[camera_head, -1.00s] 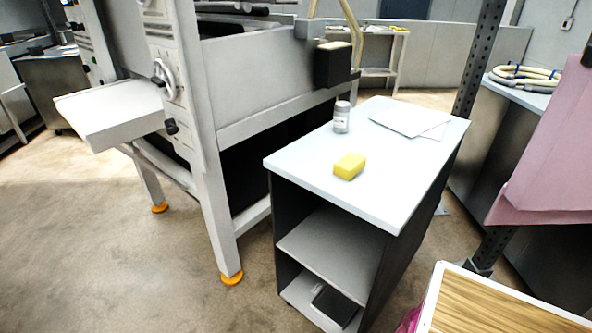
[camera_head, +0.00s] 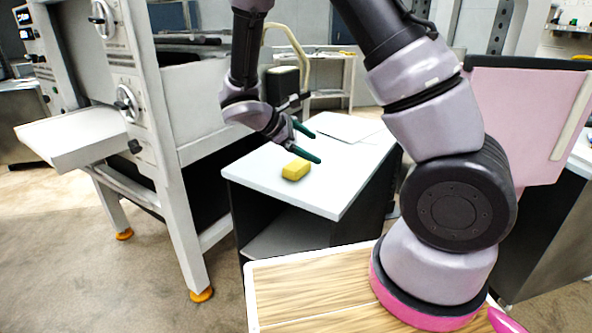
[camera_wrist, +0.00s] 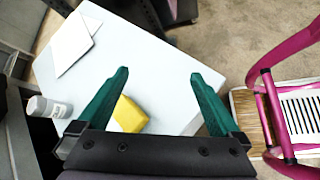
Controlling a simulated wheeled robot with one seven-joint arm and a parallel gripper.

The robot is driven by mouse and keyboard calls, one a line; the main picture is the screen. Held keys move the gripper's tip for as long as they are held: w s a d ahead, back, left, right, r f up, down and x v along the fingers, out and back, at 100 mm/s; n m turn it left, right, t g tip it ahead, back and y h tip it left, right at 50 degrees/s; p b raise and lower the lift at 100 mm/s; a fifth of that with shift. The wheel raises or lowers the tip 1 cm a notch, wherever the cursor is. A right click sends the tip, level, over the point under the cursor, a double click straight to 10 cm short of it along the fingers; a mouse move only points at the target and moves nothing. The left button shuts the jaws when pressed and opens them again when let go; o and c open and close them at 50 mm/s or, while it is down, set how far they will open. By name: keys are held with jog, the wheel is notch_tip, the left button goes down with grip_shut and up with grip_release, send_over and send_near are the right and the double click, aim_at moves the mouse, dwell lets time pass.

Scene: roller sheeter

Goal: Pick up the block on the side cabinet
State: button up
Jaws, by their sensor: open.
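The yellow block (camera_head: 296,170) lies on the white top of the side cabinet (camera_head: 335,188), near its front left edge. My gripper (camera_head: 312,143) is above the cabinet top, just behind and above the block in the head view, and holds nothing. In the wrist view my gripper (camera_wrist: 159,75) has its two green fingers spread wide apart. The block (camera_wrist: 130,114) shows there between the fingers, close to the left finger and partly hidden by the gripper's body. I cannot tell the exact height of the fingers above the top.
White papers (camera_head: 345,126) lie at the back of the top. The large white machine (camera_head: 170,110) stands close on the left. A pink panel (camera_head: 520,115) is at the right.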

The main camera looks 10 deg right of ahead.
aim_at(293, 176)
jog(key=w+a+f+n+t+h, duration=0.1)
jog(key=w+a+f+n+t, duration=0.4)
jog(key=a+f+n+t, duration=0.55)
jog(key=shift+n+g, duration=0.75)
jog(key=shift+n, duration=0.2)
jog(key=x, duration=0.3)
jog(key=f+x, duration=0.1)
jog(key=x, duration=0.7)
jog(key=shift+s+d+f, duration=0.2)
jog(key=shift+d, duration=0.1)
grip_shut()
